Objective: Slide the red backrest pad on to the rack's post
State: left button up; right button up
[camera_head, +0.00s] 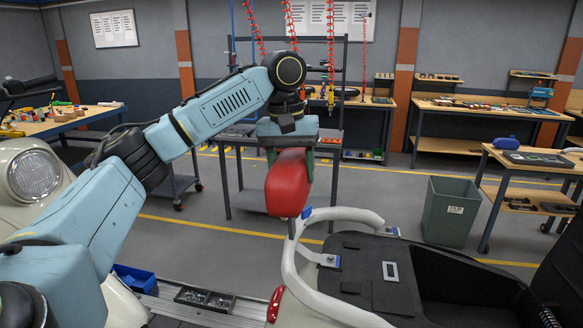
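The red backrest pad (287,186) hangs upright in the middle of the camera_head view. My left gripper (290,162) points down and is shut on the pad's upper part, one dark finger on each side. The white tubular rack (335,217) curves round the rear of a scooter-like vehicle below. Its post (291,229) shows just under the pad's lower end. The post's upper end is hidden, so I cannot tell whether pad and post touch. A small blue piece (306,212) shows beside the pad's lower right edge. My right gripper is not in view.
The vehicle's black seat base (370,270) lies inside the rack. A grey-green bin (451,211) stands at right, near a wooden workbench (535,165). A metal cart (250,190) stands behind the pad. Red coiled hoses (330,50) hang behind my arm.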

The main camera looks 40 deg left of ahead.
pick_arm(q)
jog(key=shift+d+f+b, duration=0.1)
jog(key=shift+f+b, duration=0.25)
jog(key=shift+f, duration=0.9)
jog(key=o, duration=1.3)
notch_tip(320, 180, up, 3)
jog(key=shift+r, duration=0.15)
jog(key=r+p, duration=0.1)
jog(key=r, duration=0.1)
jog(key=r+p, duration=0.1)
jog(key=r, duration=0.2)
jog(key=r+p, duration=0.1)
jog(key=r, duration=0.1)
jog(key=shift+s+a+r, duration=0.15)
jog(key=shift+a+r, duration=0.2)
jog(key=shift+a, duration=0.05)
jog(key=shift+s+a+r, duration=0.1)
jog(key=shift+r, duration=1.1)
